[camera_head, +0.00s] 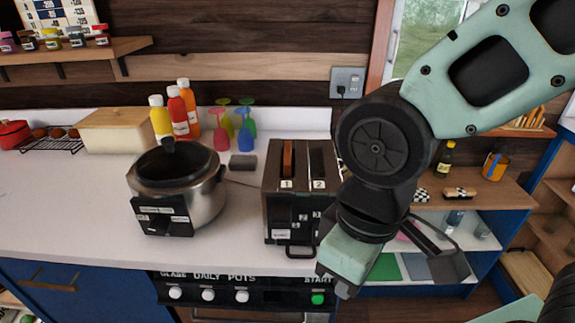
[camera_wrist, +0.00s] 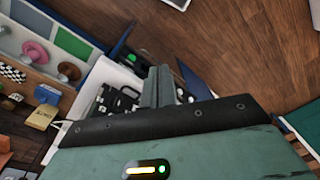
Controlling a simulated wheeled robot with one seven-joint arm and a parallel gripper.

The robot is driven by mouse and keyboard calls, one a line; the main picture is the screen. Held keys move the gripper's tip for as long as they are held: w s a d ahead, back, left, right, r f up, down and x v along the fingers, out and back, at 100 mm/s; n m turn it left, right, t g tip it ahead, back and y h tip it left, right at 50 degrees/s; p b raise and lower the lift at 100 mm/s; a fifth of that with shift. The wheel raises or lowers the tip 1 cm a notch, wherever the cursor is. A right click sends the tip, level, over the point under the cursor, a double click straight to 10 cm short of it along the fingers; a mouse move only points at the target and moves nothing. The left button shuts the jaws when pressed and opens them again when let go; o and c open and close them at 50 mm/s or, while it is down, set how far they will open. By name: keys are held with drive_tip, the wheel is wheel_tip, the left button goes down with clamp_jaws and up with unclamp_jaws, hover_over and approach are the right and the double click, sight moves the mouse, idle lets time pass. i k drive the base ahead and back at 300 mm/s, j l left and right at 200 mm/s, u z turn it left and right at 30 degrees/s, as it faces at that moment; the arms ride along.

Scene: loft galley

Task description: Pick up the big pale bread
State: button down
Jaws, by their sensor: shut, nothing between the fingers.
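I cannot make out a big pale bread for certain in either view. In the head view, the dark two-slot toaster (camera_head: 290,205) stands on the white counter, with a brown slice (camera_head: 287,158) showing in the slot marked 1. The slot marked 2 looks dark. The toaster's dark front shows partly behind the fingers there (camera_wrist: 112,102). In the head view my wrist hangs just right of the toaster; the fingertips are unclear.
A steel pot (camera_head: 178,190) stands left of the toaster. Behind it are sauce bottles (camera_head: 176,115) and coloured upturned glasses (camera_head: 243,130). A cream box with a wooden lid (camera_head: 118,132) is at the back left. Open shelves (camera_head: 470,220) stand right. The counter's left front is clear.

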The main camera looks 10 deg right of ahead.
sight(288, 147)
drive_tip(key=i+j+z, duration=0.25)
drive_tip(key=j, duration=0.2)
drive_tip(key=j+z, duration=0.25)
drive_tip(key=j, duration=0.2)
drive_tip(key=j+z, duration=0.25)
drive_tip(key=j, duration=0.25)
drive_tip(key=i+j, duration=0.05)
